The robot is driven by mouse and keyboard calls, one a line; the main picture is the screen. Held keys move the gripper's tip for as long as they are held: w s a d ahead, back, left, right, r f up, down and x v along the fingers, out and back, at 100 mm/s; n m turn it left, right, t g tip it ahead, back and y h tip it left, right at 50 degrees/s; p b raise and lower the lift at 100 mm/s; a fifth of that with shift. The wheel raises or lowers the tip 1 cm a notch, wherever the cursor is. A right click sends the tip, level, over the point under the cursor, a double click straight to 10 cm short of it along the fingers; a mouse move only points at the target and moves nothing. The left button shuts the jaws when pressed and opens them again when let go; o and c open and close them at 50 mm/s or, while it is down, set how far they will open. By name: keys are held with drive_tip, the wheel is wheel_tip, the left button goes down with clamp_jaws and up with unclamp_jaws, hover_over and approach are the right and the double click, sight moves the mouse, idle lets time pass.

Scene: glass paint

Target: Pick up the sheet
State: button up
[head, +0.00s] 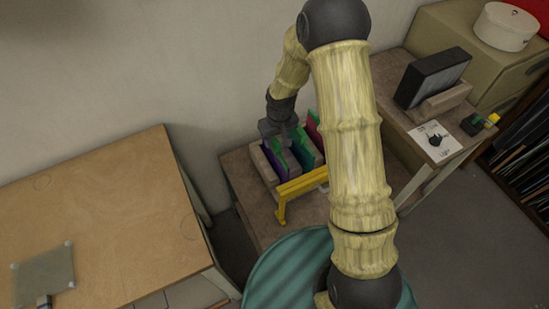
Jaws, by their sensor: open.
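Several coloured sheets stand upright in a rack (263,167) on a low brown table. A purple sheet (273,160) is at the left, green ones (304,150) are in the middle, and a dark red one (314,130) is at the right. My gripper (281,138) is at the rack's back left, over the tops of the purple and left green sheets. It is open; I cannot tell whether a sheet stands between its fingers. A flat greyish-green pane (45,276) lies on the wooden table at the left. My arm hides part of the rack's right side.
A yellow bar frame (302,184) stands at the rack's front. A wooden table (110,215) is at the left, mostly bare. At the right, a bench carries a dark panel in a stand (433,78) and a white card (434,142). The wall is close behind the rack.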

drive_tip(key=shift+w+a+f+p, duration=0.1)
drive_tip(key=shift+f+p, duration=0.05)
drive_tip(key=shift+f, duration=0.65)
drive_tip(key=shift+w+a+f+p, duration=0.15)
drive_tip(key=shift+f+p, duration=0.05)
drive_tip(key=shift+f, duration=0.55)
drive_tip(key=shift+w+a+f+p, duration=0.1)
drive_tip(key=shift+f+p, duration=0.05)
drive_tip(key=shift+f, duration=0.65)
drive_tip(key=shift+r, duration=0.1)
clamp_jaws()
wheel_tip(320, 180, up, 10)
drive_tip(key=shift+b, duration=0.6)
